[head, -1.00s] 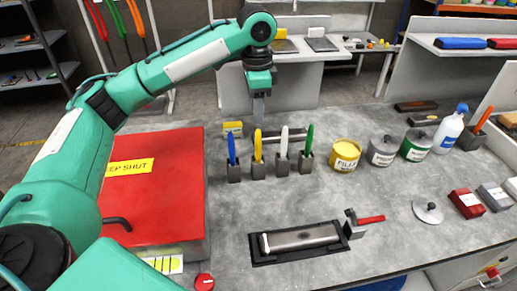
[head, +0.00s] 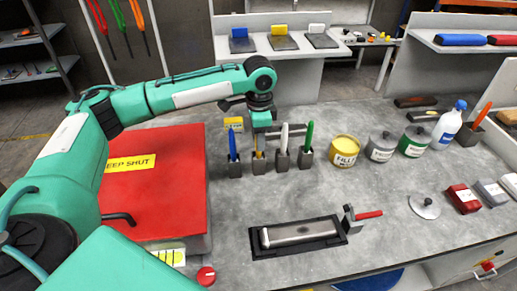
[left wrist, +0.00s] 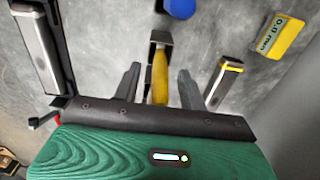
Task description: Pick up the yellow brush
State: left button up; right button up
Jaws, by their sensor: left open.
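The yellow brush (left wrist: 160,75) stands upright in a dark holder (head: 258,167), second from the left in a row of holders. My left gripper (head: 259,146) is pointing down at the brush from above and hides most of it in the head view. In the left wrist view, the two fingers of my left gripper (left wrist: 160,88) are apart, one on each side of the yellow handle, with gaps showing. My right gripper is not in view.
A blue brush (head: 233,147) stands just left, white (head: 284,138) and green (head: 308,137) ones just right. A red box lid (head: 165,200) lies left. Cans, including a yellow filler can (head: 344,151), stand right. A metal bar in a black tray (head: 300,236) lies in front.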

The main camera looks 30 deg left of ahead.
pick_arm(q)
grip_shut()
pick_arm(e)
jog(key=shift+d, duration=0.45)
pick_arm(q)
jog(key=shift+r, duration=0.1)
